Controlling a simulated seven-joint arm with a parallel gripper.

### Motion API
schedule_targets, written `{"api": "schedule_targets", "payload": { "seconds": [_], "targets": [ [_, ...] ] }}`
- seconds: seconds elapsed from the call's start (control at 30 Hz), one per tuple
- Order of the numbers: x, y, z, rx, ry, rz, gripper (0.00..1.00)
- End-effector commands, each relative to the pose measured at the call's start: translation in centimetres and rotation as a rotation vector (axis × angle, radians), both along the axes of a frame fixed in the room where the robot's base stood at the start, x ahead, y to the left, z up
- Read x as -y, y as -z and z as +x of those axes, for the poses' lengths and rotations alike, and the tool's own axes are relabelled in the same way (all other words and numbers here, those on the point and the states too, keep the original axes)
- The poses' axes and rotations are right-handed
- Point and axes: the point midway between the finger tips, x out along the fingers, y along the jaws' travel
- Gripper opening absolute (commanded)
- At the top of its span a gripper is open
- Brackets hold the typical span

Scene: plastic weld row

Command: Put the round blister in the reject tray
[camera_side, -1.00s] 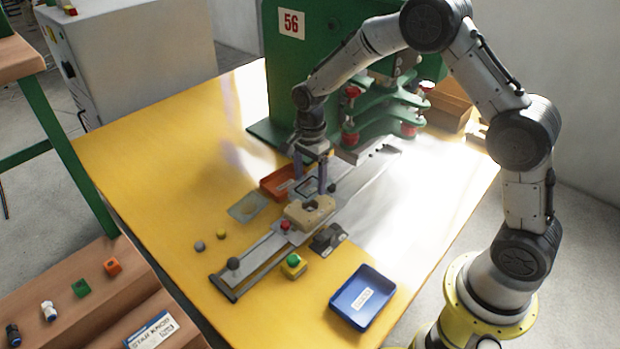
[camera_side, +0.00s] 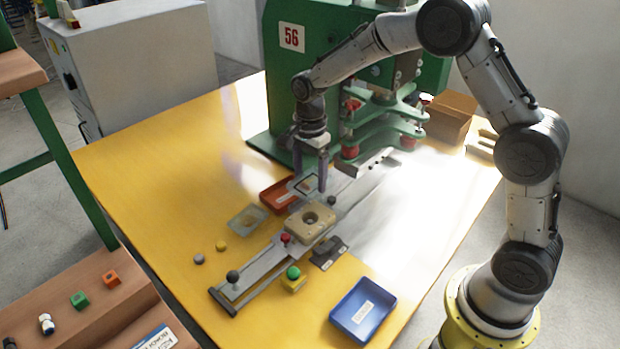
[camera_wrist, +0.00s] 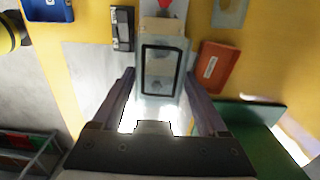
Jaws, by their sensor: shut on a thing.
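My gripper (camera_side: 310,182) is shut on a clear rectangular blister (camera_wrist: 161,92) with a dark rectangular outline, holding it flat above the slide rail. The blister also shows between my fingers in the side view. A clear blister with a round dome (camera_side: 247,221) lies on the yellow table left of the rail; it shows at the top of the wrist view (camera_wrist: 229,10). A red tray (camera_side: 270,203) with a white label stands beside my gripper. A blue tray (camera_side: 340,324) with a white label is at the near right. I cannot read either label.
A tan block (camera_side: 298,231) with a round recess sits on the slide rail (camera_side: 250,278). The green press (camera_side: 282,75) stands behind my gripper.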

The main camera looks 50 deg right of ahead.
Motion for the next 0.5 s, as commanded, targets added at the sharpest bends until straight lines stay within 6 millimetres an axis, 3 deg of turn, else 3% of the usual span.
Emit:
{"api": "schedule_targets", "payload": {
  "seconds": [0.27, 0.5],
  "targets": [
    [0.0, 0.0, 0.0, 0.000, 0.001, 0.000, 0.41],
    [2.5, -0.3, -0.1, 0.000, 0.071, 0.000, 0.41]
  ]
}}
